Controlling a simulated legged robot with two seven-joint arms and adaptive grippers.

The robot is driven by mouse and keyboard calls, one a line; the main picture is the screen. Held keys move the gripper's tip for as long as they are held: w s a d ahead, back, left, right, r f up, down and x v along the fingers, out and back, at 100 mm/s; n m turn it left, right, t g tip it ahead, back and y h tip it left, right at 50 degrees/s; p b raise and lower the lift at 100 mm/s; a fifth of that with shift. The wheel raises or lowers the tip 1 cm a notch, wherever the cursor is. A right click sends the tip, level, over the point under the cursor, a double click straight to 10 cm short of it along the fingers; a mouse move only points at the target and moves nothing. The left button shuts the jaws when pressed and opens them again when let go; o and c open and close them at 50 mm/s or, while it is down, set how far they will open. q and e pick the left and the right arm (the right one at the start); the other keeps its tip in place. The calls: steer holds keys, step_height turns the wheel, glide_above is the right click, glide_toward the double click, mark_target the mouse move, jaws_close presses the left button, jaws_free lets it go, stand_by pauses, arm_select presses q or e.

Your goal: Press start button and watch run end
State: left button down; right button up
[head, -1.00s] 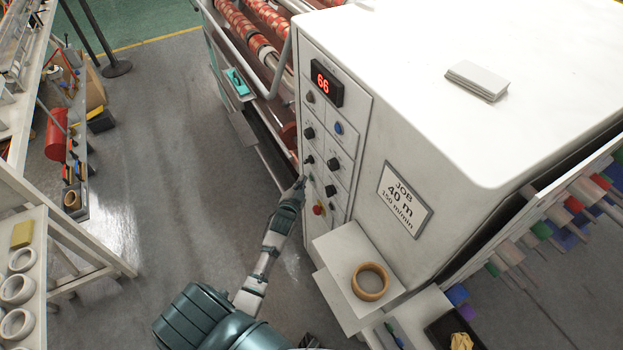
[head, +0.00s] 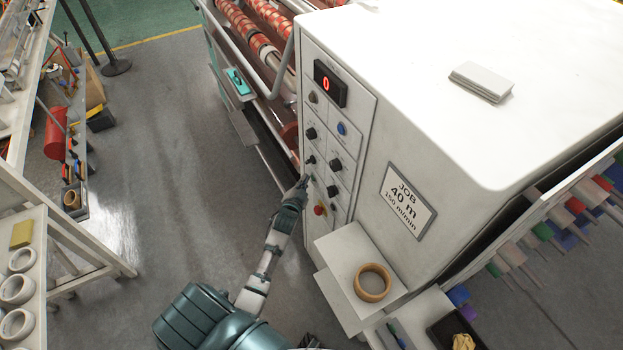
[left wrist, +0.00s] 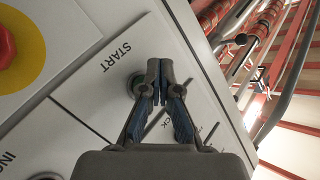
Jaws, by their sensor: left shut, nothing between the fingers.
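The control panel (head: 352,118) on the white machine's side carries several knobs and buttons. Its display (head: 327,84) reads 0 in red. My left gripper (head: 303,181) is at the lower left edge of the panel, left of the red stop button (head: 319,210). In the left wrist view my left gripper (left wrist: 160,66) is shut and empty, its tips over the round start button (left wrist: 134,82) beside the printed word START. The fingers cover part of that button. I cannot tell whether they touch it. My right gripper does not show.
A job card (head: 407,200) reads 40 m, 150 m/min. A tape roll (head: 372,282) lies on the side shelf (head: 349,240). Red rollers (head: 247,37) and a rail stand behind the panel. A rack with white rolls (head: 17,289) is at the left; the floor between is clear.

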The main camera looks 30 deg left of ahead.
arm_select(q)
steer(key=shift+a+f, duration=0.1)
steer(key=shift+a, duration=0.05)
steer(key=shift+s, duration=0.1)
steer(key=shift+s+d+r+p, duration=0.1)
steer(key=shift+d+r+p, duration=0.1)
steer(key=shift+p, duration=0.15)
steer(key=s+a+p, duration=0.1)
steer(key=s+p, duration=0.2)
steer(key=s, duration=0.3)
steer(key=shift+a+r, duration=0.15)
steer(key=shift+a, duration=0.15)
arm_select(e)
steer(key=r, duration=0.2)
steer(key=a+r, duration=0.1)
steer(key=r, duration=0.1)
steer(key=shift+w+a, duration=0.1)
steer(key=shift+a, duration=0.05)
arm_select(q)
steer(key=shift+w, duration=0.1)
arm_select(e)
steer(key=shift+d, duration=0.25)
